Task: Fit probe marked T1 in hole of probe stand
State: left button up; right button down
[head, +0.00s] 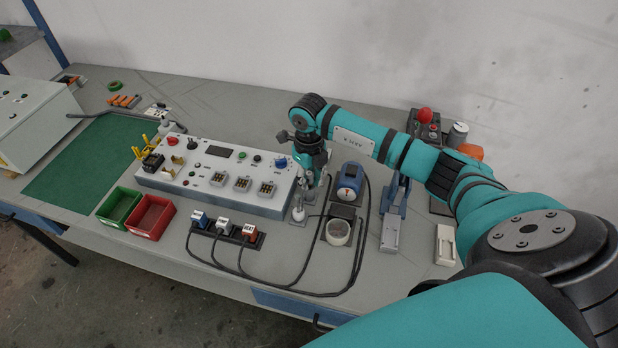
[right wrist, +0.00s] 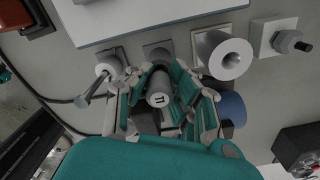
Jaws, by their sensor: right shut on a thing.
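My right gripper (head: 311,183) is low over the bench beside the right end of the control box. In the right wrist view its fingers (right wrist: 160,92) are closed around a grey cylinder, the probe marked T1 (right wrist: 158,99), whose marked end faces the camera. The probe's far end is hidden. A pale, hollow upright cylinder with a round hole (right wrist: 231,60) stands to its right, apart from it. A smaller pale holder (right wrist: 105,71) with a rod leaning out is to its left. I cannot tell for sure which is the probe stand. My left gripper is not in view.
The control box (head: 215,175) is close left of the gripper. Cables cross the bench in front, near three labelled blocks (head: 223,228). Red (head: 150,217) and green (head: 119,206) bins stand further left.

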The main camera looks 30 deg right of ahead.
jog(key=c, duration=1.2)
grip_release()
jog(key=shift+o, duration=0.2)
jog(key=shift+r, duration=0.1)
notch_tip(320, 180, up, 12)
jog(key=shift+f, duration=0.1)
